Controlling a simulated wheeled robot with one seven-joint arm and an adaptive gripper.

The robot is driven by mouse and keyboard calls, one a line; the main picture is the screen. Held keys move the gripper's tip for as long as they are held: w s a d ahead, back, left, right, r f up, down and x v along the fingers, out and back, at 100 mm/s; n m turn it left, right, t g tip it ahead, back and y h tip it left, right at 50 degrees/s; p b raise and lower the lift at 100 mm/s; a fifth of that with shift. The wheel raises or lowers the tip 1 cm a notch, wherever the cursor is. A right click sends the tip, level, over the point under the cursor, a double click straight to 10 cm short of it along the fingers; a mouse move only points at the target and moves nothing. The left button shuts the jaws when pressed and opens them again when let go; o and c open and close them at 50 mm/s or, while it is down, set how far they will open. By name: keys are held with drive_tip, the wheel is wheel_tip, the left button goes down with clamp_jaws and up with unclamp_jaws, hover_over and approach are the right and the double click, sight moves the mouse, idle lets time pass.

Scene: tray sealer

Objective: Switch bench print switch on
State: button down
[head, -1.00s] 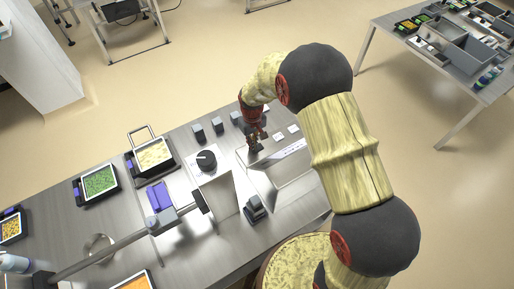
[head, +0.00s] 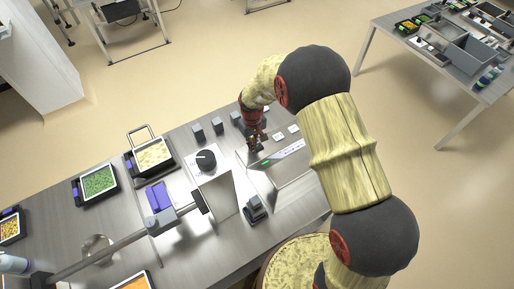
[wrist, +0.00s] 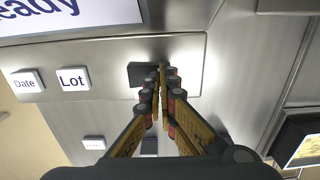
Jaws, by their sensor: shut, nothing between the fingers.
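A dark switch (wrist: 140,74), which I take to be the bench print switch, sits on a grey panel plate (wrist: 112,62) in the wrist view. My gripper (wrist: 160,70) is shut and empty, with its fingertips at the right part of the switch, partly covering it. I cannot tell whether they touch it. In the head view my gripper (head: 255,138) is low over the bench panel, and the switch cannot be made out. A display (wrist: 65,14) above the plate reads "eady" where visible. In the head view the display (head: 288,153) shows a green mark at its left end.
White keys marked Date (wrist: 26,82) and Lot (wrist: 73,79) lie left of the switch. Small dark blocks (head: 217,125) and a round black knob (head: 206,159) stand on the bench. Food trays (head: 98,182) lie further left. A metal plate (head: 222,195) stands upright near the knob.

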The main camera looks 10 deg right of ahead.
drive_tip(key=shift+r+p, duration=2.3)
drive_tip(key=shift+r, duration=1.2)
